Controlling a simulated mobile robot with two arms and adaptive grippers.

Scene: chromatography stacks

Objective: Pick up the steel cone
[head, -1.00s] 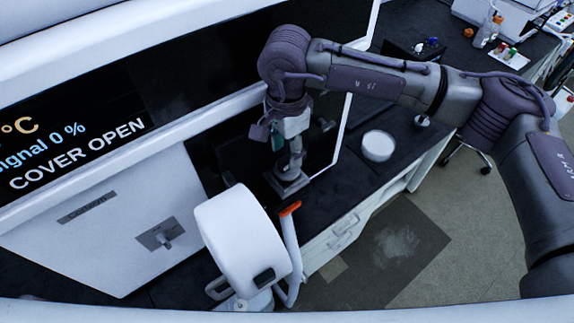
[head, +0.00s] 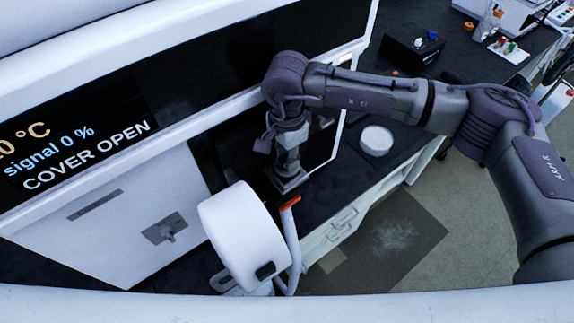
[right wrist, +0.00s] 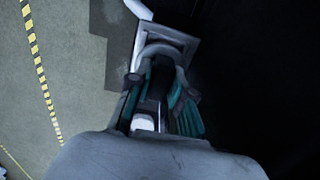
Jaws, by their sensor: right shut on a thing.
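My right gripper (head: 289,158) points down at the dark bench beside the big instrument. The right wrist view shows its teal-padded fingers (right wrist: 162,100) closed around a dark, narrow piece, which I take to be the steel cone (right wrist: 160,76); its shape is mostly hidden by the fingers. A grey square base (head: 289,183) lies directly below the gripper. In the right wrist view this base (right wrist: 186,38) carries a pale rounded ring around the piece. I cannot tell whether the piece still touches the base. My left gripper is not in view.
A white drum-shaped housing (head: 242,236) with an orange-tipped tube (head: 290,204) stands close in front. A round white tub (head: 376,140) is right of the gripper. The instrument's "COVER OPEN" screen (head: 85,155) rises at left. A black box (head: 412,50) stands farther back.

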